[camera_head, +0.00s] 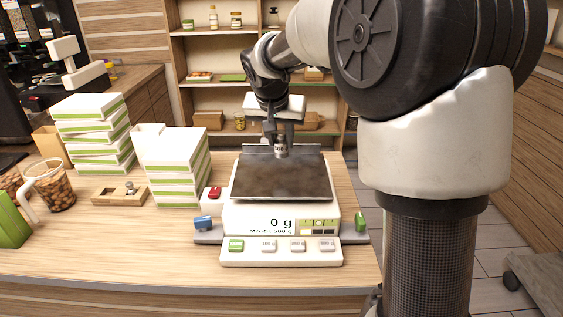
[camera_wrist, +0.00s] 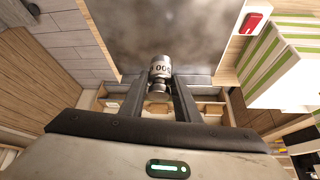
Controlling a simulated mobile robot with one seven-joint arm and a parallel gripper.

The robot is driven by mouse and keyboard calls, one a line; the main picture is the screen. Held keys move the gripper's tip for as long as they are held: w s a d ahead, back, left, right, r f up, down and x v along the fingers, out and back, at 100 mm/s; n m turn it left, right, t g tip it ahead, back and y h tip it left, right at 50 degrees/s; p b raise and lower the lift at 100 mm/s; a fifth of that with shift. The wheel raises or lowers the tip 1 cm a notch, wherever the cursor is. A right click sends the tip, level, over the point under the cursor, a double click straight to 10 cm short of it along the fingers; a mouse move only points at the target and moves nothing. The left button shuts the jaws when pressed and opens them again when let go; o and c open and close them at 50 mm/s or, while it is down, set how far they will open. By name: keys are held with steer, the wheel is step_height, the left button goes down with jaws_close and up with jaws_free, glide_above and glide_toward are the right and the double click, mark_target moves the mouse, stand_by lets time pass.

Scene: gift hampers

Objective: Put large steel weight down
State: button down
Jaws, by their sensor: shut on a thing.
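The large steel weight (camera_wrist: 160,69) is a short silver cylinder with a knob and dark printed digits, partly unreadable. My gripper (camera_wrist: 159,90) is shut on its knob, one finger on each side. In the head view the weight (camera_head: 280,148) hangs from my gripper (camera_head: 280,138) at the far edge of the scale's dark plate (camera_head: 280,178). I cannot tell whether it touches the plate. The scale (camera_head: 280,217) has a white body, and its display reads 0 g above "MARK 500 g".
A wooden block with small weights (camera_head: 120,192) lies left on the counter (camera_head: 130,250). A jug of nuts (camera_head: 52,188) is at far left. Shelves (camera_head: 215,90) stand behind. The front counter is clear.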

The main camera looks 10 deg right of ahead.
mark_target(280, 153)
steer(key=shift+f, duration=2.8)
steer(key=shift+f, duration=0.1)
steer(key=c, duration=1.3)
jaws_free()
steer(key=shift+f+b, duration=0.1)
steer(key=shift+b, duration=0.2)
steer(key=shift+c, duration=0.2)
steer(key=shift+r, duration=0.35)
steer(key=v, duration=1.1)
steer(key=s+d+f+n+y, duration=0.1)
steer(key=s+n, duration=0.1)
steer(key=s, duration=1.2)
steer(key=s+d+f+n+y, duration=0.1)
steer(key=s+f+n, duration=0.1)
steer(key=s, duration=1.2)
steer(key=shift+d+n, duration=0.3)
